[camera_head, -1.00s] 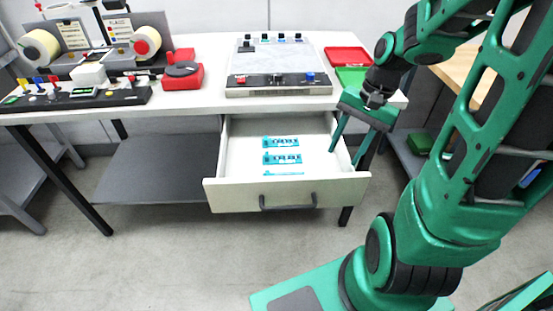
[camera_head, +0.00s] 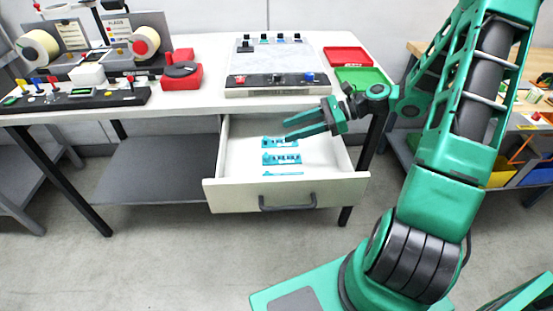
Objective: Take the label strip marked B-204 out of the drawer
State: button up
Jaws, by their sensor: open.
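The white drawer (camera_head: 240,197) under the table stands pulled open. Several blue label strips lie inside it, one behind another. The rear strip (camera_head: 268,142) is partly covered by my gripper. The middle strip (camera_head: 281,159) shows dark marks along its top. The front strip (camera_head: 283,174) shows only as a thin blue line behind the drawer front. The marks are too small to read, so I cannot tell which strip is B-204. My gripper (camera_head: 290,131) is open and empty, above the rear part of the drawer, fingers pointing left.
A grey control panel (camera_head: 279,81) stands on the tabletop above the drawer. A red tray (camera_head: 347,57) and a green tray (camera_head: 364,79) lie to its right. A rewinder with label rolls (camera_head: 145,43) and a red device (camera_head: 182,76) stand at left.

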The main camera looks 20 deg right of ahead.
send_near(271, 159)
jog(key=shift+w+a+r, duration=0.15)
jog(key=shift+a+r, duration=0.25)
jog(key=shift+a, duration=0.15)
jog(key=shift+w+a+r, duration=0.2)
jog(key=shift+a+r, duration=0.2)
jog(key=shift+a, duration=0.1)
jog(key=shift+x, duration=3.8)
jog(key=shift+c, duration=0.4)
grip_shut()
